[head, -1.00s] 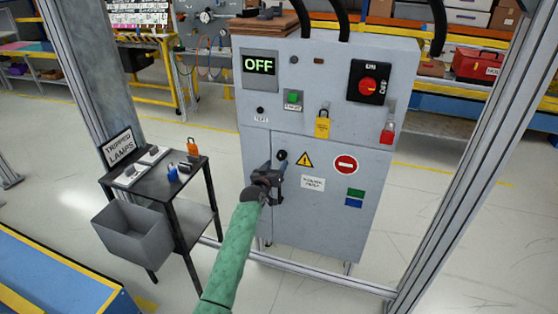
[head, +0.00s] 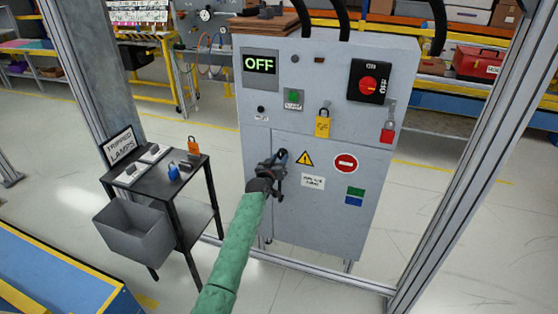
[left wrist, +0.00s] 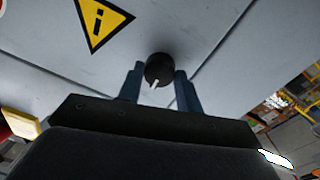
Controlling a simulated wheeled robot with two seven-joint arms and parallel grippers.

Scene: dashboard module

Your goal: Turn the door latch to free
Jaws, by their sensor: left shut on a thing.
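The door latch is a round black knob (left wrist: 159,69) with a white pointer mark, on the grey cabinet door (head: 325,230). In the left wrist view it sits between my two blue fingers, and its white mark points down toward the gripper body. My left gripper (head: 281,157) is shut on the knob. In the head view the gripper covers most or all of the knob, near the door's upper left corner. My right gripper is not in view.
A yellow warning triangle (head: 305,158) and a red no-entry sign (head: 346,164) are right of the latch. Above are an OFF display (head: 259,63), a red rotary switch (head: 368,84) and a yellow padlock (head: 322,124). A black side table (head: 185,178) with a grey bin (head: 130,232) stands left.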

